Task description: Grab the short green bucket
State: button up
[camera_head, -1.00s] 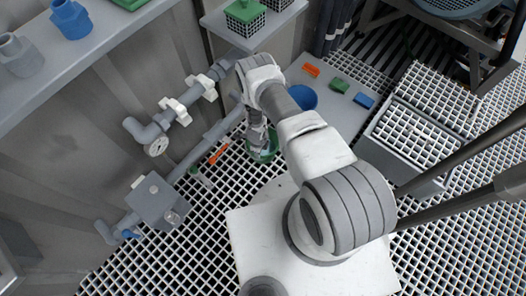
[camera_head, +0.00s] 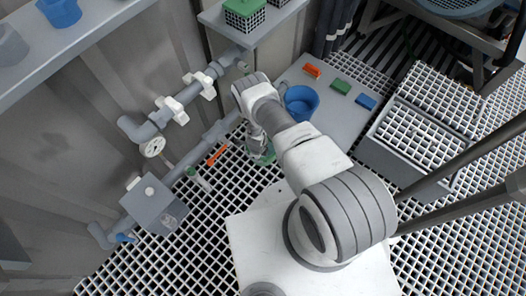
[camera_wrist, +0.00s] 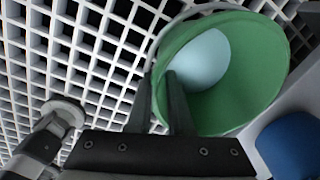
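The short green bucket (camera_wrist: 235,75) fills much of the upper right of the wrist view, its mouth facing the camera and its pale bottom showing. In the head view the green bucket (camera_head: 268,155) is low by the floor grating, mostly hidden behind my arm. My gripper (camera_wrist: 158,78) is at the bucket's left rim in the wrist view. One dark finger is inside the mouth and the other is outside, with the wall between them. The fingers are close together with a narrow gap. Whether they press on the wall cannot be made out.
A blue bucket (camera_head: 301,103) stands on a grey plate beside the green bucket; it also shows in the wrist view (camera_wrist: 290,145). Orange, green and blue blocks (camera_head: 341,86) lie along that plate. Pipes with a valve (camera_head: 152,147) run along the left wall. A grated box (camera_head: 415,140) stands right.

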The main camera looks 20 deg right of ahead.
grip_shut()
jog(key=shift+r, duration=0.15)
dwell(1.3)
